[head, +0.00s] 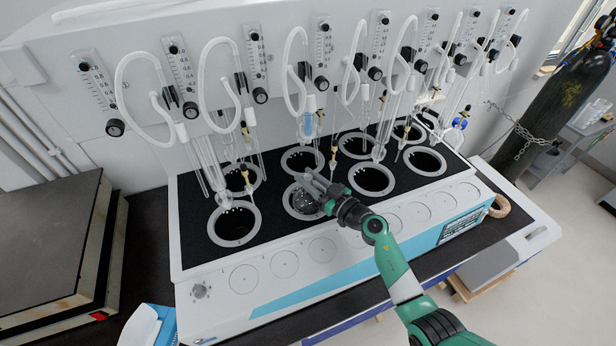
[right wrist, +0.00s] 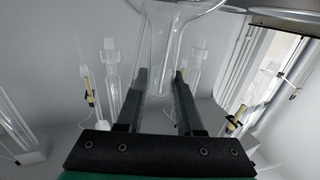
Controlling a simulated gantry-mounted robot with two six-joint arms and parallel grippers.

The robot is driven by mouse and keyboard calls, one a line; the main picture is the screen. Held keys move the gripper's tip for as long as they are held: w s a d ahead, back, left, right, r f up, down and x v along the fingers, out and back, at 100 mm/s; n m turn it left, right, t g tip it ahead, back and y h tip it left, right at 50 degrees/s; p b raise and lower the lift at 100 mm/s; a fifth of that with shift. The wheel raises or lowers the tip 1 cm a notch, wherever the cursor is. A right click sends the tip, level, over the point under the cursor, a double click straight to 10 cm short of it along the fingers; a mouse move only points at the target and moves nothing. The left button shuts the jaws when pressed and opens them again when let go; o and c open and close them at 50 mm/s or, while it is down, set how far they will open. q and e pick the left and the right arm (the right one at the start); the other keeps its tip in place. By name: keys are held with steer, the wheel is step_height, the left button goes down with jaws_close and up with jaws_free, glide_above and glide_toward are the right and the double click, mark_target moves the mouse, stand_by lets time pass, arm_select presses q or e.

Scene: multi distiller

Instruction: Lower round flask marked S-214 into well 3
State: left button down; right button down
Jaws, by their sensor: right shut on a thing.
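My right gripper (head: 315,184) is shut on the neck of a clear glass round flask (head: 305,202). In the head view the flask is at the second front-row well (head: 289,210) from the left, partly hidden by the gripper, and I cannot tell how deep it sits. In the right wrist view the flask (right wrist: 172,45) shows its neck between the two fingers (right wrist: 160,78), with its wider body at the top edge. The S-214 marking and the well numbers cannot be read. My left gripper is out of view.
The white heating block (head: 215,290) has two rows of dark round wells. Glass tubes (head: 207,165) and white hoses (head: 205,75) hang over the back row and beside the gripper. A gas cylinder (head: 565,100) stands at the right. Dark stacked plates (head: 50,235) lie at the left.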

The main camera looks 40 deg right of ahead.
steer(key=shift+f, duration=0.1)
stand_by(0.3)
steer(key=shift+c, duration=2.3)
jaws_free()
steer(key=shift+s, duration=0.25)
steer(key=s+p, duration=0.5)
steer(key=s, duration=0.5)
steer(key=shift+d, duration=0.1)
steer(key=shift+s, duration=0.55)
